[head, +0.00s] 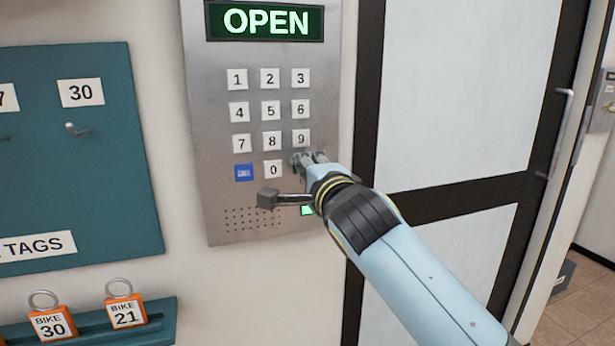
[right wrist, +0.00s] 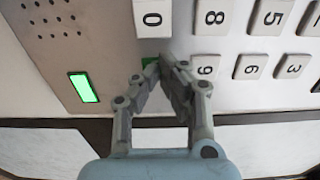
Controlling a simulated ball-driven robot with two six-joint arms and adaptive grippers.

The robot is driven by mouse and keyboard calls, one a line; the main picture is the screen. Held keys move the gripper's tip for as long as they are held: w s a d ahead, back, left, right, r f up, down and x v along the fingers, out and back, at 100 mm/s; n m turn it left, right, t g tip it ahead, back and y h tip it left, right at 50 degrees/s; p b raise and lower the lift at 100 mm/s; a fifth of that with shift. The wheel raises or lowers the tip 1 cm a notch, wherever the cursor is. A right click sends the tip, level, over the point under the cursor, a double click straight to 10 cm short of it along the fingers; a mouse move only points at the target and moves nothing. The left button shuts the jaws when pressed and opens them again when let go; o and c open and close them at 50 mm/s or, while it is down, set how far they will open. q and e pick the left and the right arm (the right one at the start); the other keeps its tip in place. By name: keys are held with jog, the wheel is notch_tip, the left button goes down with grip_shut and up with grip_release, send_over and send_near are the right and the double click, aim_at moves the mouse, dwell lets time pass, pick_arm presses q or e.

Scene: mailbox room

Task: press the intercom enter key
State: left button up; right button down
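The intercom panel (head: 215,200) is a grey metal plate on the wall, with its display (head: 265,21) reading "OPEN" in lit letters. White number keys sit below it. The enter key (right wrist: 150,63) shows as a green patch in the right wrist view, mostly covered by my fingertips; in the head view my gripper hides it. My right gripper (head: 308,159) is at the keypad's lower right, below the 9 key and right of the 0 key (head: 273,169). Its fingers (right wrist: 164,66) are shut with tips together at the green key; contact is unclear. My left gripper is out of view.
A blue key (head: 244,173) lies left of 0. A green light (right wrist: 84,87) glows low on the panel, beside a speaker grille (head: 252,218). A dark-framed door (head: 450,90) stands right. A teal tag board (head: 100,180) and orange bike tags (head: 125,311) are left.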

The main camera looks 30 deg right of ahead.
jog(key=shift+w+r, duration=0.2)
jog(key=v, duration=0.8)
jog(key=shift+f, duration=0.25)
dwell(0.7)
